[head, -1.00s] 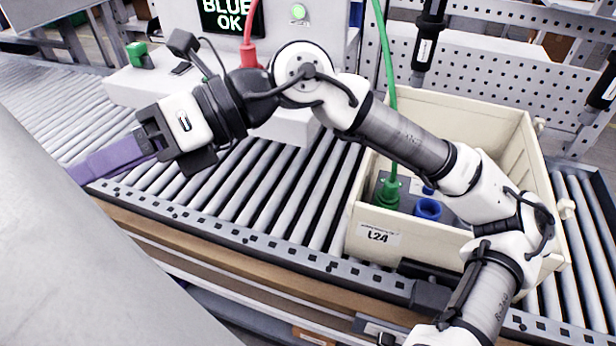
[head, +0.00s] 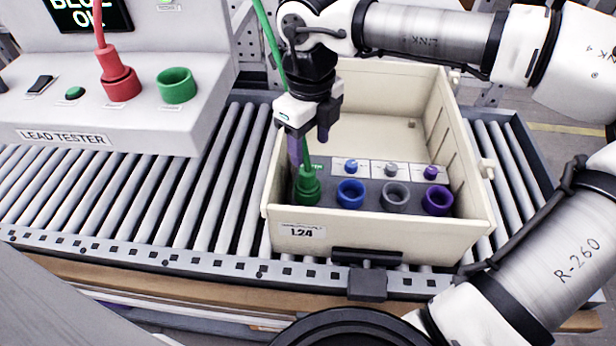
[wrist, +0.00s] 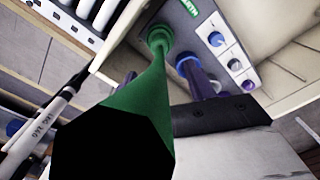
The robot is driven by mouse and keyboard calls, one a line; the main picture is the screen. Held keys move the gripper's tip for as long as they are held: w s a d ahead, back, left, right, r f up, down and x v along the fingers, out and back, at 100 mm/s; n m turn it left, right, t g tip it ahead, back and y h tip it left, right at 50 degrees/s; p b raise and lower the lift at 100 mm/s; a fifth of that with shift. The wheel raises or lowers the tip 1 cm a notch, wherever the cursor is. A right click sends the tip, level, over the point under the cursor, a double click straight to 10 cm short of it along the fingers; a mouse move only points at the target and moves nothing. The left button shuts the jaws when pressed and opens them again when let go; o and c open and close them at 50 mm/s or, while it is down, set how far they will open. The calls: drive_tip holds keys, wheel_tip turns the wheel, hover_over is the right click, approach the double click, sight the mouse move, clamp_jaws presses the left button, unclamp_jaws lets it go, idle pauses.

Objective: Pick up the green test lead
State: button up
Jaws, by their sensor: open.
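The green test lead (head: 307,186) stands upright in the left socket of the panel inside the cream tote (head: 380,240). Its cable rises past my gripper. In the wrist view the green lead (wrist: 150,100) runs large from the lower middle up to its socket. My gripper (head: 308,148) points down just above the plug, with its purple fingers apart. The green lead shows between the fingers in the head view; I cannot tell whether either finger touches it. Part of the cable is hidden behind the gripper body.
Blue (head: 351,193), grey (head: 396,196) and purple (head: 437,200) sockets sit right of the lead. The lead tester (head: 110,110) stands at left, with a red lead (head: 117,75) plugged in and an empty green socket (head: 176,86). Tote walls surround the panel; rollers lie bare between.

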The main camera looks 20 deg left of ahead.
sight(308, 171)
wheel_tip(308, 171, down, 4)
drive_tip(key=shift+f, duration=0.2)
drive_tip(key=shift+w+a+f+p, duration=0.15)
drive_tip(key=shift+f+p, duration=0.4)
drive_tip(key=shift+f, duration=0.8)
drive_tip(key=shift+w+a+f+p, duration=0.15)
drive_tip(key=shift+f+p, duration=0.4)
drive_tip(key=shift+f, duration=0.75)
drive_tip(key=shift+s, duration=0.1)
drive_tip(key=c, duration=1.1)
